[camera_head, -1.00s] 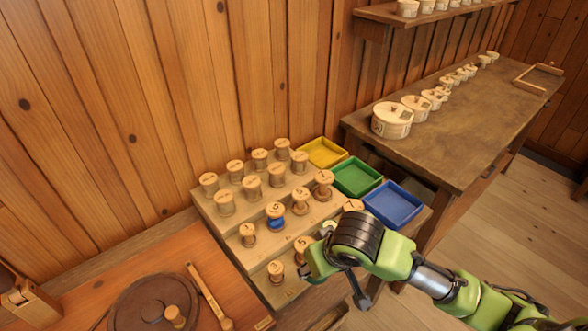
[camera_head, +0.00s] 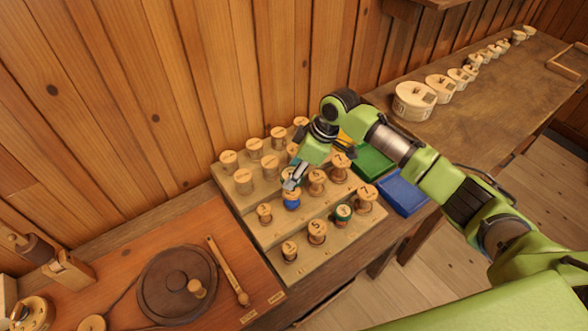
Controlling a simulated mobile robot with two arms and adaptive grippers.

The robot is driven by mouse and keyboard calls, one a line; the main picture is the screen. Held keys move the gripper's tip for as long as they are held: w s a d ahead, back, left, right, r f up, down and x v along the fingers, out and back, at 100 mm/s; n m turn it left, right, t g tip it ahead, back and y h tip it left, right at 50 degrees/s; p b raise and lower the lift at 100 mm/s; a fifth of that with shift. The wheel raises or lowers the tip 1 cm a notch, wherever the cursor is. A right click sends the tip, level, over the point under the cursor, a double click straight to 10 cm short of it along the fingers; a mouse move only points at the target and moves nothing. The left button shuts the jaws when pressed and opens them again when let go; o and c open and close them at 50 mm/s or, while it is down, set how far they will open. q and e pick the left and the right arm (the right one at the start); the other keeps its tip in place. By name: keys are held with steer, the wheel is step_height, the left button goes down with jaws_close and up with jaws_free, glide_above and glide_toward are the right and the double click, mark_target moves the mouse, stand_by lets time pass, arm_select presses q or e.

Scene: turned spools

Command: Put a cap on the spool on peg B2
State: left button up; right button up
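A stepped wooden rack (camera_head: 300,258) holds several turned spools in rows. One spool with blue thread (camera_head: 292,204) stands in the middle row; one with dark green thread (camera_head: 343,214) stands in the front row. Peg labels are not legible, so I cannot tell which is B2. My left gripper is out of view.
Green (camera_head: 374,162) and blue (camera_head: 403,194) trays sit right of the rack; the yellow tray is mostly hidden by my arm. A bench (camera_head: 470,100) with round boxes (camera_head: 414,101) stands behind. A lower table (camera_head: 115,270) at left holds a dark disc (camera_head: 177,283) and wooden tool (camera_head: 229,270).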

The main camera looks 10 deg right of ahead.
mark_target(294, 191)
steer(key=shift+f+b, duration=0.35)
steer(key=shift+f, duration=0.15)
step_height(294, 191, down, 2)
steer(key=b, duration=0.2)
steer(key=shift+s+f+b, duration=0.1)
steer(key=shift+f+b, duration=0.05)
steer(key=shift+b, duration=0.2)
steer(key=shift+f, duration=0.85)
steer(key=shift+f, duration=0.2)
steer(key=shift+p, duration=0.6)
steer(key=shift+f+b, duration=0.35)
steer(key=shift+f, duration=0.25)
stand_by(0.4)
steer(key=o, duration=0.6)
steer(key=shift+o, duration=0.2)
